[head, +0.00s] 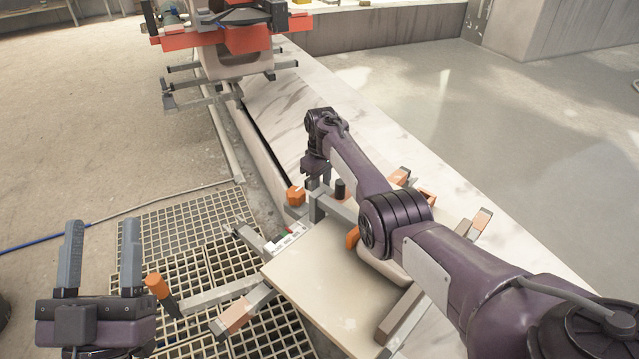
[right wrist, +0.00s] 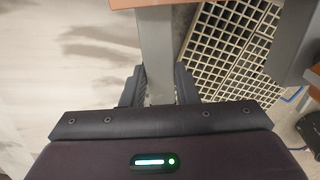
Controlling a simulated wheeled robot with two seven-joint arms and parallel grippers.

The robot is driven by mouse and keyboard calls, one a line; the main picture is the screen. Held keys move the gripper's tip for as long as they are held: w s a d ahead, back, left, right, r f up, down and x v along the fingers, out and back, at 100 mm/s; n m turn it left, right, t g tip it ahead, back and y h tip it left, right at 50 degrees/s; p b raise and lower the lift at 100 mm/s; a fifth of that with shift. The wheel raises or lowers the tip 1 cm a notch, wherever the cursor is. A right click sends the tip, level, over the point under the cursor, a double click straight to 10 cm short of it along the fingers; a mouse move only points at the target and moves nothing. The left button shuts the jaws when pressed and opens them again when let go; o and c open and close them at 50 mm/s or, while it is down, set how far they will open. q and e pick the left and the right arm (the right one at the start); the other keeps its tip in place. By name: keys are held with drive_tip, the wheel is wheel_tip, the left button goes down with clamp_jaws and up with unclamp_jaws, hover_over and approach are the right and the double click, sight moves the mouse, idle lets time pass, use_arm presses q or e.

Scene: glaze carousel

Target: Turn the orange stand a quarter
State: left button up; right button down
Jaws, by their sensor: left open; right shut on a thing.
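The near stand has a pale square board (head: 315,285) with grey arms reaching out around it, several with orange ends. One arm has an upright orange peg (head: 158,288) at the lower left. My right gripper (head: 318,185) reaches over the board to the stand's far side. It is shut on a grey bar of the stand; in the right wrist view this bar (right wrist: 156,50) runs between the fingers, with an orange piece at the top edge. My left gripper (head: 102,230) is open and empty, fingers up, just left of the orange peg. My right arm hides part of the board.
Another stand with orange-red slabs (head: 222,40) and grey arms stands at the back. A pale marbled ledge (head: 290,115) runs between the stands. Floor grating (head: 180,235) lies left of the near stand, with a blue hose (head: 45,240) beyond it. The concrete floor at upper left is clear.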

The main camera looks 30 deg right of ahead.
use_arm(q)
wheel_tip(320, 180, down, 16)
drive_tip(key=w+d+g+y+p, duration=0.1)
drive_tip(key=g+y+p, duration=0.1)
drive_tip(key=g, duration=0.6)
drive_tip(key=shift+w+d+y, duration=0.2)
drive_tip(key=shift+d+y, duration=0.2)
drive_tip(key=shift+y, duration=0.2)
use_arm(e)
drive_tip(key=s+d+m, duration=0.3)
drive_tip(key=d+m, duration=0.1)
drive_tip(key=d, duration=0.6)
drive_tip(key=shift+d, duration=0.2)
use_arm(q)
drive_tip(key=shift+r, duration=0.1)
use_arm(e)
drive_tip(key=shift+s, duration=0.1)
drive_tip(key=c, duration=1.1)
unclamp_jaws()
drive_tip(key=shift+r, duration=0.1)
